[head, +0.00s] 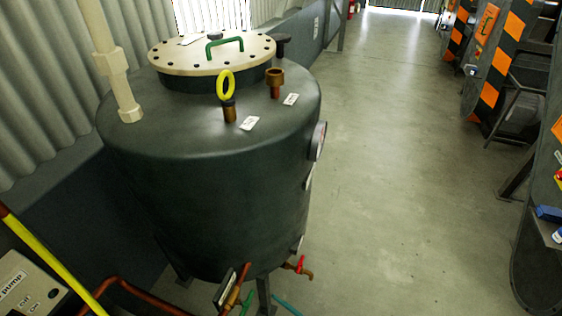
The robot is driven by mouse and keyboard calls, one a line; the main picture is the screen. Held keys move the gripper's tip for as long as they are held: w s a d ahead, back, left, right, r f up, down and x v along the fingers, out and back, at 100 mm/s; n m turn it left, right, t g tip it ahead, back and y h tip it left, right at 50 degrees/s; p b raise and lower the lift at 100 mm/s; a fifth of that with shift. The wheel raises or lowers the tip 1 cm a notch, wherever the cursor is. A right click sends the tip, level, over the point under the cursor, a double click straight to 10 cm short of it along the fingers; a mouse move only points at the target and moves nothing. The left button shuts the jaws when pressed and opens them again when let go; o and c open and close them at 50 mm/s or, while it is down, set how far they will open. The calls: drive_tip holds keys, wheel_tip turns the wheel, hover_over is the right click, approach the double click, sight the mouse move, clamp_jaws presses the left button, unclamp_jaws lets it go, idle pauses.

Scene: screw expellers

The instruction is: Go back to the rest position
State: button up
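My gripper is not in the head view, and no part of my arm that I can be sure of shows. A large dark green tank (215,200) stands on legs left of the middle. Its cream lid (200,60) with a green handle (224,46) sits shut on top. A yellow ring (226,84) stands upright on a brass fitting (230,112) on the tank top. A second brass fitting (274,83) beside it has an open top.
A pump box (28,290) and a yellow bar (50,262) are at the lower left. A red-handled tap (300,266) and copper pipes stick out low at the tank's front. Machines with orange and black stripes (500,57) line the right. The floor (400,170) between is clear.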

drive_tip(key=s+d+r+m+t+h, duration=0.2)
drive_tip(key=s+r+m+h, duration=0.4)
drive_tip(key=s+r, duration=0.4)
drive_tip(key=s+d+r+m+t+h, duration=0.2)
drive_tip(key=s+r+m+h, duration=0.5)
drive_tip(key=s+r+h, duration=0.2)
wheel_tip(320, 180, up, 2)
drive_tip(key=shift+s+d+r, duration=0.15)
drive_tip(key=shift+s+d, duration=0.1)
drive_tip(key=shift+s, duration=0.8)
